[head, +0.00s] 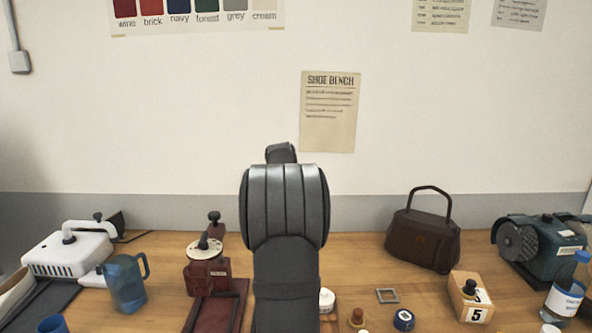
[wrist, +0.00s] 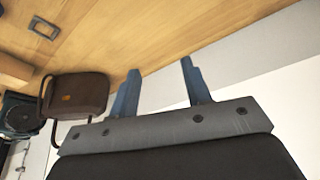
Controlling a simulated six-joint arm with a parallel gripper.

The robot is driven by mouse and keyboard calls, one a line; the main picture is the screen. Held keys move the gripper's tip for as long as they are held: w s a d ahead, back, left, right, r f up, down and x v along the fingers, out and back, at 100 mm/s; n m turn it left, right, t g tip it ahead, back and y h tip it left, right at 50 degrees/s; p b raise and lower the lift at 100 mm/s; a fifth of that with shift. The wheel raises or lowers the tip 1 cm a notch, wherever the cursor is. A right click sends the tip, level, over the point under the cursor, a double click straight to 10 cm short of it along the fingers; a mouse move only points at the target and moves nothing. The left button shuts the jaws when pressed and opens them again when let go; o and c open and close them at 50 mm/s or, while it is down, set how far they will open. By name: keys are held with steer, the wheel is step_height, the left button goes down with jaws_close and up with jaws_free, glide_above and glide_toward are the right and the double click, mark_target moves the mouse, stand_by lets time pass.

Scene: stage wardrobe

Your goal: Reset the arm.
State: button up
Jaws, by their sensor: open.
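My gripper (wrist: 160,85) shows in the wrist view with its two blue-grey fingers apart and nothing between them. Behind the fingers are the wooden bench top, the grey wall band and the white wall. In the head view my dark arm rises in the middle of the picture, above the bench, and hides the gripper's fingers. No object is in contact with the fingers in the wrist view.
On the wooden bench (head: 365,262) stand a brown handbag (head: 423,240), a green grinder (head: 545,250), a numbered wooden block (head: 470,298), a blue jug (head: 126,284), a white machine (head: 68,254) and a red device (head: 207,274). A square frame (head: 387,296) lies right of my arm.

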steer(key=a, duration=0.1)
steer(key=w+a, duration=0.1)
steer(key=a, duration=0.1)
steer(key=shift+a+n, duration=0.1)
steer(key=shift+n, duration=0.2)
steer(key=s+d+m, duration=0.2)
steer(key=s+d, duration=0.3)
steer(key=d, duration=0.4)
steer(key=s+d+m+h, duration=0.1)
steer(key=s+d+m, duration=0.1)
steer(key=s+d, duration=0.3)
steer(key=d+f, duration=0.1)
steer(key=d, duration=0.3)
steer(key=shift+d+m+g, duration=0.25)
steer(key=shift+m+g, duration=0.05)
steer(key=shift+g, duration=0.1)
